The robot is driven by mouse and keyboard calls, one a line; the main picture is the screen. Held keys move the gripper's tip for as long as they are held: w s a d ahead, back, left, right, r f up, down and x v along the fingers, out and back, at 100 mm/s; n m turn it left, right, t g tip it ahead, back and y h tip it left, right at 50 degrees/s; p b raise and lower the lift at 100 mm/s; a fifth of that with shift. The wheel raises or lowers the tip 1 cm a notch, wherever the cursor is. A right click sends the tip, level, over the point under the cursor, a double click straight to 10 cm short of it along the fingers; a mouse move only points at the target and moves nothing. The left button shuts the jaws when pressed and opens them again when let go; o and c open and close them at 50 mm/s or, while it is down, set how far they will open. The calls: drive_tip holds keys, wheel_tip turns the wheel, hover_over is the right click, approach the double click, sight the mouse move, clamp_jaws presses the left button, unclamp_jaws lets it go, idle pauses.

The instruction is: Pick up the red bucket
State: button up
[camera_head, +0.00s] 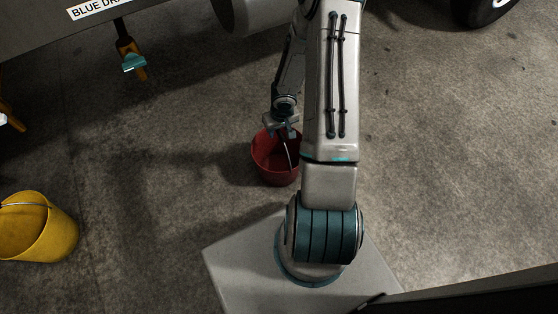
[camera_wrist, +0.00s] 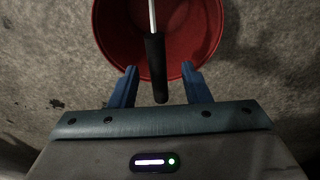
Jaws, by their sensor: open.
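The red bucket (camera_head: 276,165) stands on the concrete floor, left of my arm, in the head view. In the wrist view the red bucket (camera_wrist: 195,25) fills the upper middle, and the black grip (camera_wrist: 155,68) lies between the two blue fingers. My gripper (camera_wrist: 161,85) is open, with a gap to the grip on both sides. In the head view my gripper (camera_head: 282,128) is at the bucket's upper rim. Part of the bucket is hidden behind my arm and gripper.
A yellow bucket (camera_head: 38,228) stands on the floor at the left. A grey vehicle body (camera_head: 150,20) with a lettered label overhangs at the top left, and a black tyre (camera_head: 482,10) is at the top right. The floor right of my arm is clear.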

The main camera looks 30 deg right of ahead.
drive_tip(key=f+b, duration=0.1)
drive_tip(key=f, duration=0.1)
drive_tip(key=w+f, duration=0.1)
drive_tip(key=f, duration=0.2)
drive_tip(key=shift+d+b, duration=0.15)
drive_tip(key=shift+b, duration=0.2)
drive_tip(key=shift+w, duration=0.1)
clamp_jaws()
drive_tip(key=shift+r, duration=0.1)
